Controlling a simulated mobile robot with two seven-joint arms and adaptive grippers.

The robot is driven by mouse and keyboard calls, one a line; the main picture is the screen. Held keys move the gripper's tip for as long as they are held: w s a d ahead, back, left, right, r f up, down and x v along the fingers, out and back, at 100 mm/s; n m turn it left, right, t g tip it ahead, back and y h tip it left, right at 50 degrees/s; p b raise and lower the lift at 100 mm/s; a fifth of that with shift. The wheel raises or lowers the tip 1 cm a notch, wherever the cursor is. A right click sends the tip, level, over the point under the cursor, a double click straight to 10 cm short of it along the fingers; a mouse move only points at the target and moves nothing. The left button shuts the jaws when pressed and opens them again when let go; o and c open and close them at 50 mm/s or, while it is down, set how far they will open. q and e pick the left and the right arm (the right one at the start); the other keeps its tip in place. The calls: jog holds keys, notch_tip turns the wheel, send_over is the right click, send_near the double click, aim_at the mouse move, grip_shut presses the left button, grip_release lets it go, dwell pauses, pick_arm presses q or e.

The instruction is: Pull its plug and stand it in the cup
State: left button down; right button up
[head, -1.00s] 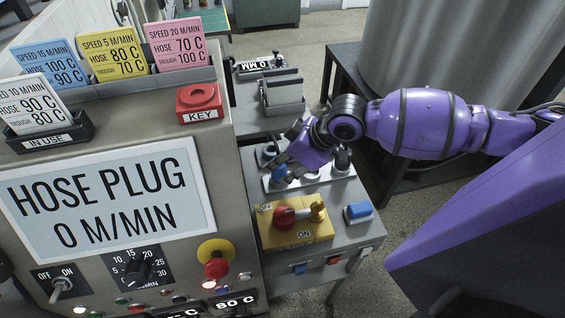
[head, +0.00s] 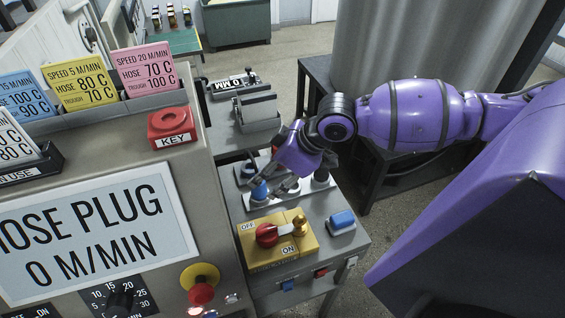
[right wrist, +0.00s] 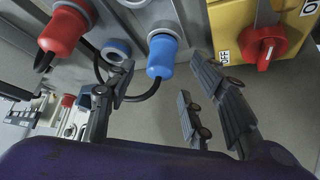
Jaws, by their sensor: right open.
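A blue plug (head: 259,189) sits on the grey cabinet in front of my right gripper (head: 283,187). In the right wrist view the blue plug (right wrist: 161,57) is seated in its socket, with a black cable curving from its lower end. In that view my right gripper (right wrist: 156,82) is open, one finger left of the plug and the others right of it. Nothing is held between the fingers. A red plug (right wrist: 64,29) with a cable sits at the left. I cannot make out a cup for certain in either view. My left gripper is not in view.
A yellow switch box (head: 262,252) with a red knob stands close in front of the plug. A blue block (head: 342,219) is to its right. An empty blue-ringed socket (right wrist: 116,47) lies between the two plugs. The panel with the sign (head: 95,235) rises at the left.

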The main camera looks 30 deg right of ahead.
jog(key=v, duration=0.7)
jog(key=shift+s+r, duration=0.15)
jog(key=shift+r, duration=0.15)
jog(key=shift+d, duration=0.1)
